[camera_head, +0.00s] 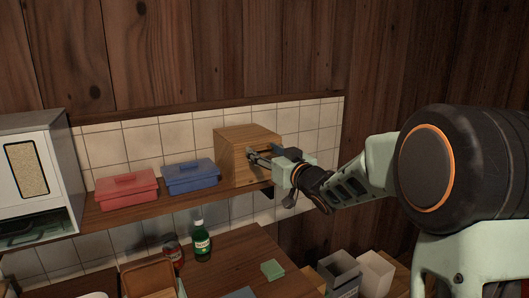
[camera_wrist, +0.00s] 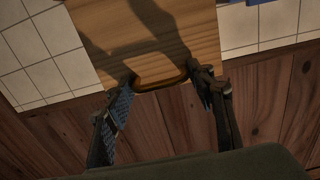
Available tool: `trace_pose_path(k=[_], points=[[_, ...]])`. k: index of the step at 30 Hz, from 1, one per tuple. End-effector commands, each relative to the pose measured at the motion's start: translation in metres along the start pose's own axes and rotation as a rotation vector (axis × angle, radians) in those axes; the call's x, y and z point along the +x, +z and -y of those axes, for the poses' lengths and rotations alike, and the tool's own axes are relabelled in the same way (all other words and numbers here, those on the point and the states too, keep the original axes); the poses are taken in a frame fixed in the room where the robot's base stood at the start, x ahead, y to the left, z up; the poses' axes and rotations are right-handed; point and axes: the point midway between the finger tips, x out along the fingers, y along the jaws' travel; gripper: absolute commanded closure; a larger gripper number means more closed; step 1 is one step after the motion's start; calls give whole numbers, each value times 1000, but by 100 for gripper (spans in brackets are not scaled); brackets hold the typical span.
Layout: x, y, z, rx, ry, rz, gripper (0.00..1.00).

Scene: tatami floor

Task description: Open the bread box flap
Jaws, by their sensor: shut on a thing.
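The wooden bread box (camera_head: 229,144) stands on the wall shelf in the head view. My gripper (camera_head: 257,157) reaches it from the right, with its fingers at the front face. In the wrist view the flap's wood-grained face (camera_wrist: 202,32) fills the upper middle, and a curved wooden handle (camera_wrist: 160,84) lies along its edge. My gripper's fingers are at the two ends of this handle, shut on it. The flap looks closed in the head view; my gripper covers part of the front, so a small gap cannot be ruled out.
A red case (camera_head: 126,190) and a blue case (camera_head: 189,178) sit on the shelf (camera_head: 150,211) left of the box. A white dispenser (camera_head: 28,165) stands at far left. Below are a green bottle (camera_head: 201,242), a red jar (camera_head: 173,254) and white bins (camera_head: 375,275).

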Motion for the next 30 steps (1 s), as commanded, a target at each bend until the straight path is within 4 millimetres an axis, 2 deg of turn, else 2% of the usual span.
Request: trace_pose_path(k=[14, 30], points=[[-5, 7, 0, 0, 0, -43, 94], [-28, 23, 0, -1, 0, -263, 94]])
